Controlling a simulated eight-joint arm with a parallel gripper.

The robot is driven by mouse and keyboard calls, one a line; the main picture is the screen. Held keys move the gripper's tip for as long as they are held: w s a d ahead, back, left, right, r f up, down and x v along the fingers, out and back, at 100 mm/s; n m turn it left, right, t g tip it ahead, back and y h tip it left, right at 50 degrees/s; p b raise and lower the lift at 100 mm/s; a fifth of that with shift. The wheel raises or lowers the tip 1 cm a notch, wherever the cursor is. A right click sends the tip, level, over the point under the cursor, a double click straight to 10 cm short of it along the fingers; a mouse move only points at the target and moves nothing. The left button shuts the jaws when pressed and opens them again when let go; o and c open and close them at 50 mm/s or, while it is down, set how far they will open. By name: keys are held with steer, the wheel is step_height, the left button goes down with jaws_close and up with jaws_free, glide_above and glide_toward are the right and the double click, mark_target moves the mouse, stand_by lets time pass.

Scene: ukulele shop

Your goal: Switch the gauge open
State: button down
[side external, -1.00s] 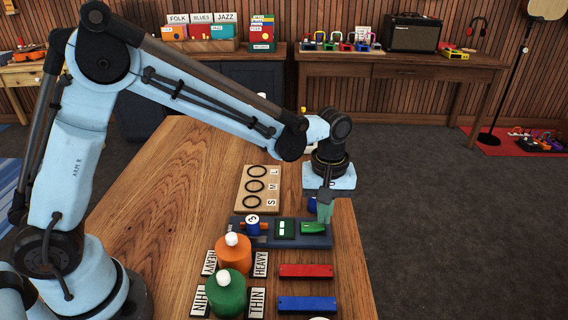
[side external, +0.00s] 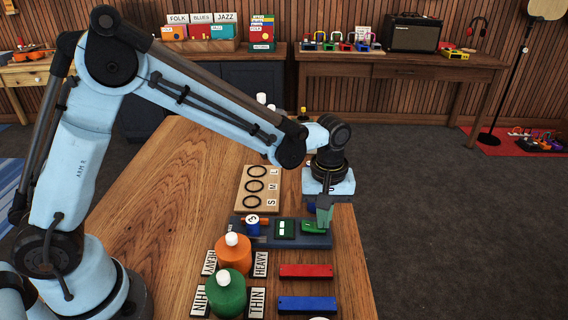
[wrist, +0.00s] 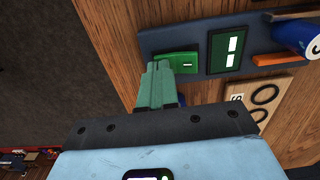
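The gauge is a dark blue base (side external: 265,241) on the wooden table, with a green-framed display (side external: 284,228) showing white bars and a green switch (side external: 311,227) at its right end. In the wrist view the switch (wrist: 184,63) bears a small white dash, and the display (wrist: 228,50) is beside it. My gripper (side external: 324,224) points down at the switch's outer end. Its green fingers (wrist: 158,67) are together with nothing visible between them. They overlap the end of the switch in the wrist view; whether they press on it I cannot tell.
A blue-and-white cylinder (side external: 252,225) sits at the base's left end. A wooden board with black rings (side external: 247,203) lies behind it. Orange (side external: 234,254) and green (side external: 226,294) bottles and red (side external: 306,271) and blue (side external: 306,303) bars are in front. The table's right edge is close.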

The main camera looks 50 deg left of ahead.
steer(key=shift+r, duration=0.1)
step_height(320, 180, up, 7)
stand_by(0.8)
steer(key=s+a+r+m+t, duration=0.3)
steer(key=s+a+m+t, duration=0.4)
steer(key=s+a, duration=0.5)
steer(key=shift+s+r+m, duration=0.35)
steer(key=shift+s+m, duration=0.05)
steer(key=shift+m, duration=0.6)
